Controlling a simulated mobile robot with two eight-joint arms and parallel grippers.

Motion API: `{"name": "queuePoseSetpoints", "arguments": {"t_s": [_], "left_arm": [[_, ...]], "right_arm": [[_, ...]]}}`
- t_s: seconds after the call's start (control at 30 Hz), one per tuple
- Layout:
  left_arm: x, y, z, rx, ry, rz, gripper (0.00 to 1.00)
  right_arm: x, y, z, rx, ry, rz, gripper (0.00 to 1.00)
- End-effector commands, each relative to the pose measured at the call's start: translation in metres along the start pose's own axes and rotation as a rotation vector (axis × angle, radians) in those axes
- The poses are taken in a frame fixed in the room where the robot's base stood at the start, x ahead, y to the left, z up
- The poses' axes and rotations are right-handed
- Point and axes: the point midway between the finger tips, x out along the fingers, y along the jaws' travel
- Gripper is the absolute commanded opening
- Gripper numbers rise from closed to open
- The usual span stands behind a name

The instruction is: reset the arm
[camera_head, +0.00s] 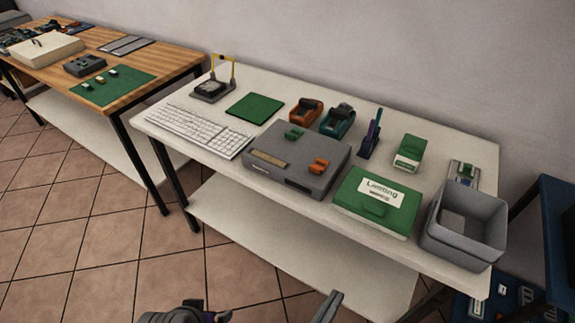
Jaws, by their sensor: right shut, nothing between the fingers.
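My right gripper (327,307) shows only in part at the bottom edge of the head view, right of the middle. It is shut and empty, low in front of the white table and apart from everything on it. A dark part of my own body with a bit of purple shows at the bottom edge, left of the gripper. The rest of the arm is below the frame.
The white table (165,108) holds a keyboard (199,130), a grey box (296,152), a green box (377,200), tape dispensers and an open grey bin (462,238). A wooden table (160,62) stands left. Tiled floor (75,210) is clear in front.

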Motion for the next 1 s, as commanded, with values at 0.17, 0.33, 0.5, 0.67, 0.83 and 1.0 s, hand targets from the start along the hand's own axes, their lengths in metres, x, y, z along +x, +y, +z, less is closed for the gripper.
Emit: {"name": "queuePoseSetpoints", "arguments": {"t_s": [0.17,0.33,0.5,0.67,0.83,1.0], "left_arm": [[0.000,0.000,0.000,0.000,0.000,0.000,1.00],[0.000,0.000,0.000,0.000,0.000,0.000,1.00],[0.000,0.000,0.000,0.000,0.000,0.000,1.00],[0.000,0.000,0.000,0.000,0.000,0.000,1.00],[0.000,0.000,0.000,0.000,0.000,0.000,1.00],[0.000,0.000,0.000,0.000,0.000,0.000,1.00]], "right_arm": [[0.037,0.009,0.040,-0.224,-0.251,0.000,0.00],[0.062,0.027,0.088,-0.404,-0.574,-0.089,0.00],[0.064,0.043,0.123,-0.437,-0.861,-0.280,0.00],[0.060,0.047,0.128,-0.358,-0.971,-0.448,0.00],[0.061,0.048,0.118,-0.252,-0.984,-0.561,0.00],[0.066,0.052,0.101,-0.142,-0.944,-0.630,0.00]]}}
